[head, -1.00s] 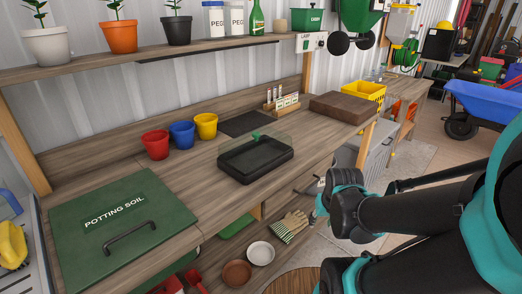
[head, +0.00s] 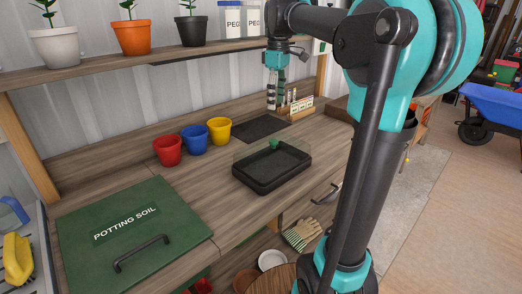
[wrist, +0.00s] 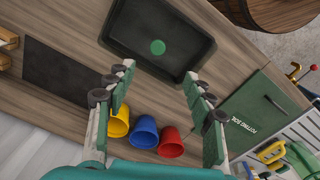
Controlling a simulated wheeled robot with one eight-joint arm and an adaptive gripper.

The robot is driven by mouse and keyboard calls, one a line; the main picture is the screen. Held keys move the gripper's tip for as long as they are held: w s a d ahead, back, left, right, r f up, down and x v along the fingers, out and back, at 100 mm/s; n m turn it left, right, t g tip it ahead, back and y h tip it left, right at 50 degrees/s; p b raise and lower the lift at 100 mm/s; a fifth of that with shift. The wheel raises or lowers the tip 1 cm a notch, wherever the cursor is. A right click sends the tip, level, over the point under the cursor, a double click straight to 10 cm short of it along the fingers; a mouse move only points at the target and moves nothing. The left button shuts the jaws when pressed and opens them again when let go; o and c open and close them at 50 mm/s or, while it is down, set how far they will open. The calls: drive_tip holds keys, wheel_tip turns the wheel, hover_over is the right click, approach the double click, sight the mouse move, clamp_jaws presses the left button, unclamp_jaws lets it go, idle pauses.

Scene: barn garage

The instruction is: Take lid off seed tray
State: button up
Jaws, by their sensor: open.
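The black seed tray (head: 262,182) sits on the wooden bench. Its clear lid (head: 246,152) is on it, with a green knob (head: 274,144) on top. In the wrist view the tray (wrist: 118,38) is at the top and the knob (wrist: 157,47) is near its middle; the clear lid is hard to make out there. My gripper (head: 274,104) points down above the back of the bench, behind the tray in the head view. In the wrist view my gripper (wrist: 158,72) is open and empty, its fingers apart below the knob in the picture, not touching it.
Red (head: 167,151), blue (head: 194,140) and yellow (head: 220,130) pots stand left of the tray. A dark mat (head: 258,127) and a seed-packet rack (head: 297,108) lie behind it. A shelf (head: 150,60) with potted plants overhangs the back. The green potting soil lid (head: 150,250) is front left.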

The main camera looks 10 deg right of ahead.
approach(274, 140)
wheel_tip(274, 140, down, 5)
drive_tip(key=shift+s+a+f, duration=0.1)
drive_tip(key=shift+a, duration=0.05)
drive_tip(key=shift+f, duration=2.55)
clamp_jaws()
